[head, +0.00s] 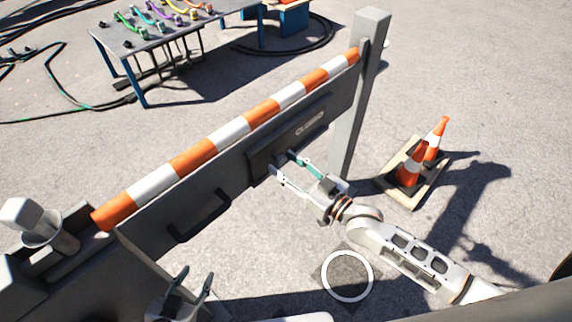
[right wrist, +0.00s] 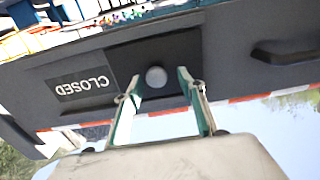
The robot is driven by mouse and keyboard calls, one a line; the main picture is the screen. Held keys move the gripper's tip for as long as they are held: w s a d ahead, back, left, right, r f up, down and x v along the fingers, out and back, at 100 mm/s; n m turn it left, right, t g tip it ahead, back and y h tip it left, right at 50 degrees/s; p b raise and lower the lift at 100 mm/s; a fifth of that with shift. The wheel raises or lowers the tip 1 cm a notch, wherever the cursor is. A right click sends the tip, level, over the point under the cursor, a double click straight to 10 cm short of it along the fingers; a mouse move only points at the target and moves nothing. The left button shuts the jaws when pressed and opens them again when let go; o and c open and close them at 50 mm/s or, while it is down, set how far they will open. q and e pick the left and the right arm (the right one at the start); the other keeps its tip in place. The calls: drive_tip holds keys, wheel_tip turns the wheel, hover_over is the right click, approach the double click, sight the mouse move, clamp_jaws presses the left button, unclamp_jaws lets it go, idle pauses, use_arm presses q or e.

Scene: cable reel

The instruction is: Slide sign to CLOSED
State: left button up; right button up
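The dark grey barrier board (head: 150,222) has a darker sliding panel (head: 262,165) on its face, beside the white word CLOSED (head: 310,124). In the right wrist view the sliding panel (right wrist: 125,57) carries a round grey knob (right wrist: 156,77), and CLOSED (right wrist: 84,86) appears upside down to its left. My right gripper (head: 281,161) is open at the panel. In the right wrist view its fingertips (right wrist: 157,76) lie either side of the knob; I cannot tell if they touch it. My left gripper (head: 197,276) is open and empty, low in front of the board.
A black handle (head: 200,217) sticks out from the board left of the panel. A table with coloured cables (head: 150,45) is behind. A white ring (head: 348,276) marks the ground.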

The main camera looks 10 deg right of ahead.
drive_tip(key=v, duration=1.1)
drive_tip(key=shift+s+d, duration=0.25)
drive_tip(key=shift+s, duration=0.1)
drive_tip(key=s+d+f+m+g+h, duration=0.1)
drive_tip(key=s+d+f+g+h, duration=0.1)
drive_tip(key=s+f, duration=0.4)
drive_tip(key=s+d+f+m+g+h, duration=0.1)
drive_tip(key=s+d+f+h, duration=0.3)
drive_tip(key=f, duration=0.6)
drive_tip(key=shift+s+f+m+g+h, duration=0.35)
drive_tip(key=shift+s+m+h, duration=0.35)
drive_tip(key=shift+s+h, duration=0.45)
drive_tip(key=shift+r, duration=0.15)
